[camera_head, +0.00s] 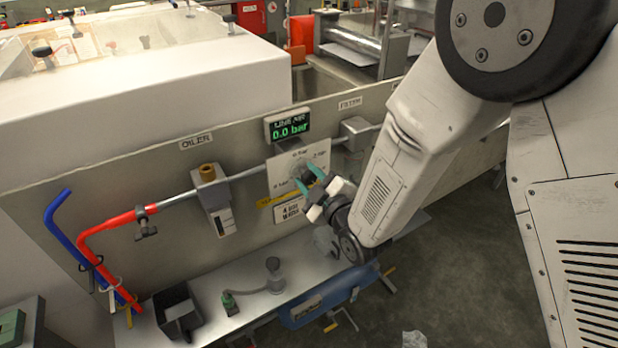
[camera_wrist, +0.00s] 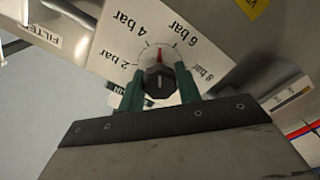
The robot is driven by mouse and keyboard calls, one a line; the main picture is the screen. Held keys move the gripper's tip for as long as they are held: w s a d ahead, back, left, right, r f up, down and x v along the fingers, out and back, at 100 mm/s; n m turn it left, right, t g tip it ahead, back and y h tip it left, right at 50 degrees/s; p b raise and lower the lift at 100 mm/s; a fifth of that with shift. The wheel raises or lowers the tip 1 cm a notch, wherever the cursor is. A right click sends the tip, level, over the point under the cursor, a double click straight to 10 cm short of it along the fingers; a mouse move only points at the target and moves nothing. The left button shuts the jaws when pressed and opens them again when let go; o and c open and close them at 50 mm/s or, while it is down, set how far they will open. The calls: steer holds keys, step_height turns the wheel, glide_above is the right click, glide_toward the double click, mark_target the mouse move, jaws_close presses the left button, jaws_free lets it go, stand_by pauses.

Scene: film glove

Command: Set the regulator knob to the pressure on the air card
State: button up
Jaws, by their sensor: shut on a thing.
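A red pointer (camera_wrist: 159,54) shows at the knob, between the 4 bar and 6 bar labels. My gripper (camera_wrist: 160,84) has its green fingers closed on the knob's two sides; it also shows in the head view (camera_head: 308,184), covering much of the knob. The display (camera_head: 288,125) above the dial plate reads 0.0 bar in green.
A grey panel (camera_head: 130,185) carries the OILER and FILTER labels, a brass-topped oiler (camera_head: 210,190), and red (camera_head: 110,222) and blue (camera_head: 58,225) hoses at left. A ledge (camera_head: 235,280) below holds a black open box (camera_head: 180,310) and small fittings. A yellow strip (camera_head: 275,200) lies beside my gripper.

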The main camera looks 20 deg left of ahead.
steer(key=n, duration=0.5)
stand_by(0.5)
steer(key=o, duration=1)
steer(key=shift+c, duration=0.2)
steer(key=shift+s+d, duration=0.1)
steer(key=v, duration=0.7)
steer(key=shift+s+d, duration=0.2)
